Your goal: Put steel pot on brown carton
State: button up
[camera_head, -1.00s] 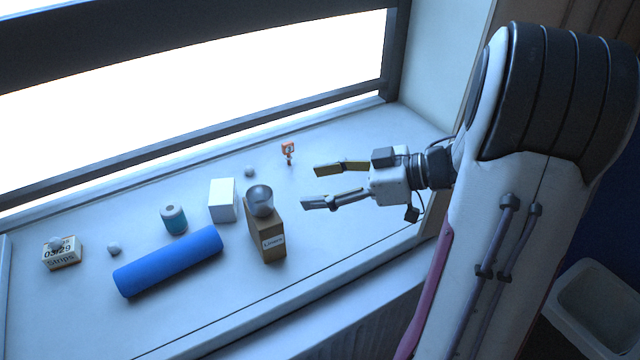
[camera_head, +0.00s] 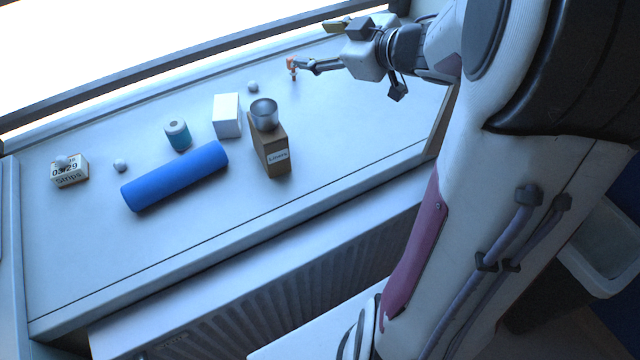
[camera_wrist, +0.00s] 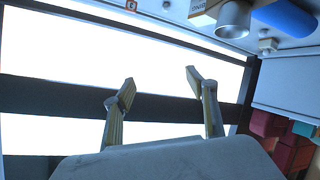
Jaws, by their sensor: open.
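A blue roll (camera_head: 175,176), a teal-and-white jar (camera_head: 178,135), a white box (camera_head: 227,116) and a strips box (camera_head: 69,172) with a small ball on top stand left. Small balls (camera_head: 120,165) (camera_head: 253,87) lie on the sill (camera_head: 200,225). An orange item (camera_head: 292,66) is near my lower finger.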

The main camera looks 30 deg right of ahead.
jog(key=s+r+m+g+h, duration=0.1)
jog(key=s+r+m+h, duration=0.5)
jog(key=h, duration=0.2)
jog(key=s+a+f+g+y, duration=0.2)
jog(key=s+a+f+g, duration=0.1)
jog(key=s+a, duration=0.4)
jog(key=s+a+f+m+g+y, duration=0.1)
jog(key=s+a+f, duration=0.5)
jog(key=s, duration=0.8)
jog(key=shift+a+g+y, duration=0.9)
jog(key=shift+a+g, duration=0.2)
jog(key=shift+a, duration=0.05)
